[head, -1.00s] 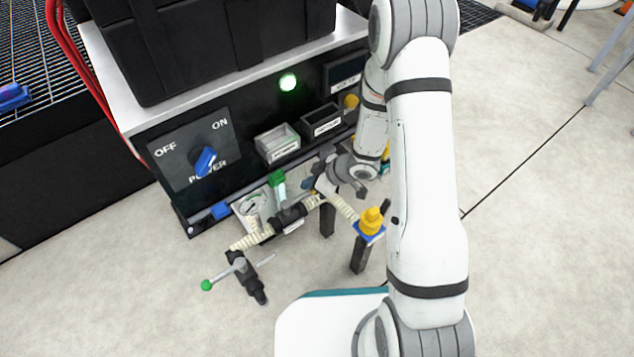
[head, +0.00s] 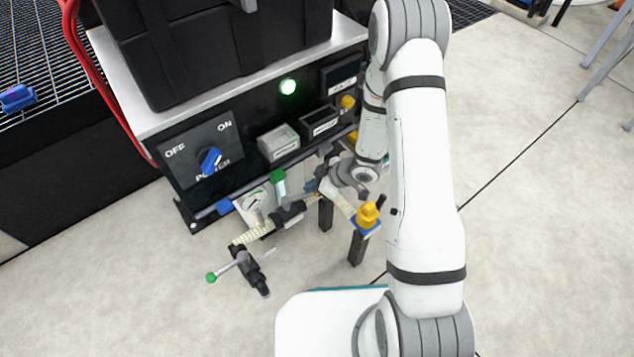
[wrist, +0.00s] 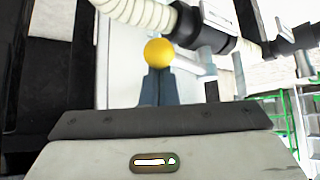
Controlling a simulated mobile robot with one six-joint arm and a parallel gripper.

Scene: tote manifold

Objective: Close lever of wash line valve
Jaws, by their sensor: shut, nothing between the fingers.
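My gripper (wrist: 158,80) is shut and empty. In the wrist view its fingers point at a yellow ball knob (wrist: 158,52), which shows just beyond the fingertips; I cannot tell whether they touch. In the head view my gripper is at the right end of the pipework, partly hidden by my arm. A green-handled lever (head: 278,177) stands on the middle black valve, and a green-ball lever (head: 211,278) is at lower left. No label naming the wash line is readable.
A black tote (head: 230,50) sits above. Floor in front is clear.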

